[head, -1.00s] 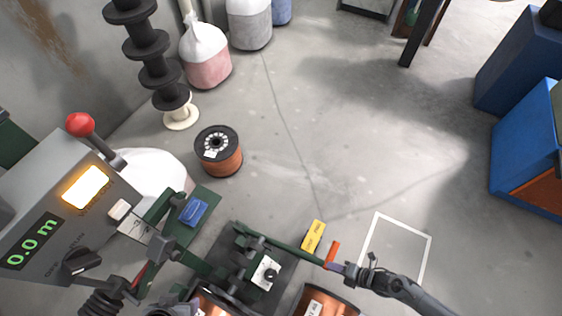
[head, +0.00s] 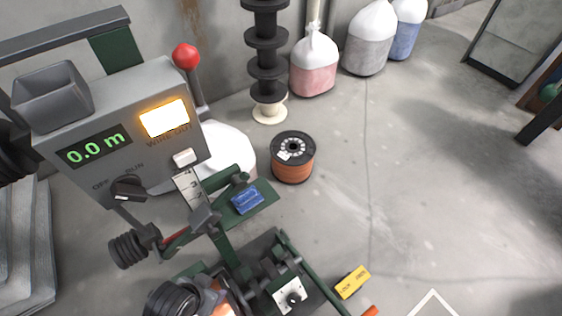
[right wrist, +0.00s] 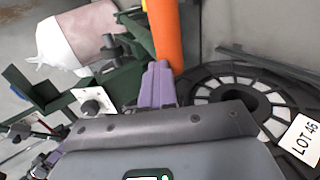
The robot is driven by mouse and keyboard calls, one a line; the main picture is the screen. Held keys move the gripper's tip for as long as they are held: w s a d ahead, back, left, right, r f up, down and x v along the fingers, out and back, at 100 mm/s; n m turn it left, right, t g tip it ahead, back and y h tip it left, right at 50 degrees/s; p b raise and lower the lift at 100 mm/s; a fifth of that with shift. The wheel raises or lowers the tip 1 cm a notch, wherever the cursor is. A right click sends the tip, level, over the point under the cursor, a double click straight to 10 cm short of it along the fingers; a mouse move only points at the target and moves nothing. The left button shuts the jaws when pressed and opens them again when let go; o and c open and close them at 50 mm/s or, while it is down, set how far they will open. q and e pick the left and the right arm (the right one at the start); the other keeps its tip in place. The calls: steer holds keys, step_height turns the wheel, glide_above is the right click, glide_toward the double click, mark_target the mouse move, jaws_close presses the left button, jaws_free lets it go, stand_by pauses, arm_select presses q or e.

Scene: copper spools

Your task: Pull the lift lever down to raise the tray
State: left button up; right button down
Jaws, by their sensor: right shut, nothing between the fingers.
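An orange handle (right wrist: 165,35) stands large at the top of the right wrist view. I take it for the lift lever. Its tip also shows at the bottom edge of the head view (head: 371,311). My right gripper (right wrist: 157,82) has purple fingers, shut and empty, at the handle's lower end. Whether they touch it I cannot tell. The head view does not show my right gripper, and my left gripper is in neither view. I cannot make out the tray for certain; a dark green frame (head: 282,246) stands at the bottom of the head view.
A grey control box (head: 110,120) reading 0.0 m stands at left, with a red-knobbed lever (head: 186,58) behind it. A copper spool (head: 293,165) sits on the floor. A LOT 46 spool (right wrist: 300,142) is close right of my right gripper. Floor at right is open.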

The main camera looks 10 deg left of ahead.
steer(key=shift+s+d+f, duration=0.5)
steer(key=shift+s+f, duration=0.05)
steer(key=shift+f, duration=0.25)
step_height(320, 180, up, 6)
steer(key=p, duration=0.5)
steer(key=d+f+p+v, duration=0.1)
steer(key=p+v, duration=0.1)
steer(key=v, duration=0.6)
steer(key=shift+s+d+p, duration=0.25)
steer(key=shift+s+p, duration=0.15)
steer(key=shift+s, duration=0.1)
